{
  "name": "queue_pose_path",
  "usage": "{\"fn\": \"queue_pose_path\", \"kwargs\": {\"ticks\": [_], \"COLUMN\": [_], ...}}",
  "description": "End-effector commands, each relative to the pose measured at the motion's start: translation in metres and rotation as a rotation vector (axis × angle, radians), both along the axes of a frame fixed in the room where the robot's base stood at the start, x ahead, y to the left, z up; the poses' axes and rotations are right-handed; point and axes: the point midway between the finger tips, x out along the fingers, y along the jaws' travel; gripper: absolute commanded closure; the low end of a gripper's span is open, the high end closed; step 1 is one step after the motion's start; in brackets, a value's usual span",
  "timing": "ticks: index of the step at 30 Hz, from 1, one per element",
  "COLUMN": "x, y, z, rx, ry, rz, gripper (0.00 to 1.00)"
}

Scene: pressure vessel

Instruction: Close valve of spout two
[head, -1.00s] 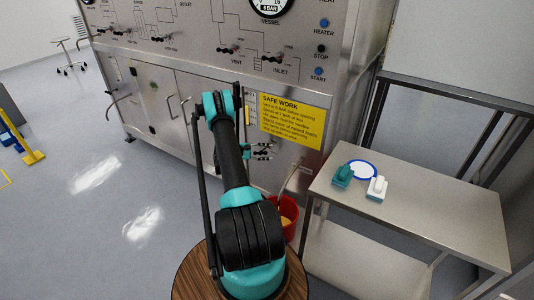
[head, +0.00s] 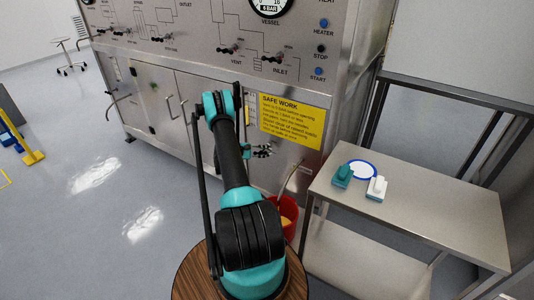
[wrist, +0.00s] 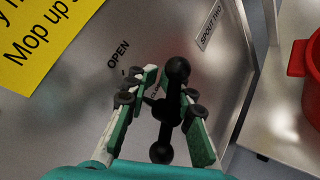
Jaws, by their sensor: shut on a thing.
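The spout two valve handle (wrist: 176,72) is a black bar with round ball ends on the steel panel in the wrist view. It lies close to upright in that picture, tilted slightly. The label SPOUT TWO (wrist: 209,27) is at the upper right of it. The word OPEN (wrist: 118,55) is printed to its upper left; another word near the handle is mostly hidden by the fingers. My gripper (wrist: 168,95) is shut on the handle, with one green-padded finger on each side. In the head view my gripper (head: 262,151) is at the lower panel, and the handle is too small to make out.
A red bucket (head: 290,212) stands beneath the spout hose, right of my arm. A steel table (head: 440,205) at the right holds two small bottle-like items and a blue-rimmed plate (head: 361,169). A yellow SAFE WORK sign (head: 290,120) is above my gripper.

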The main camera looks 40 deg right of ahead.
Motion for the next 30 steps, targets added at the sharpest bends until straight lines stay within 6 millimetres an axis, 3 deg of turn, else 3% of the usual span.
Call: {"fn": "queue_pose_path", "kwargs": {"ticks": [5, 15, 26, 27, 30], "x": [0.0006, 0.0034, 0.0056, 0.0057, 0.0059], "y": [0.0012, 0.0024, 0.0037, 0.0036, 0.0035], "z": [-0.0037, -0.0105, -0.0118, -0.0118, -0.0115], "rx": [0.028, 0.157, 0.174, 0.174, 0.173], "ry": [-0.051, -0.366, -0.405, -0.405, -0.405], "rz": [0.003, 0.003, 0.005, 0.005, 0.006], "gripper": [1.0, 1.0, 1.0, 0.79, 0.66]}}
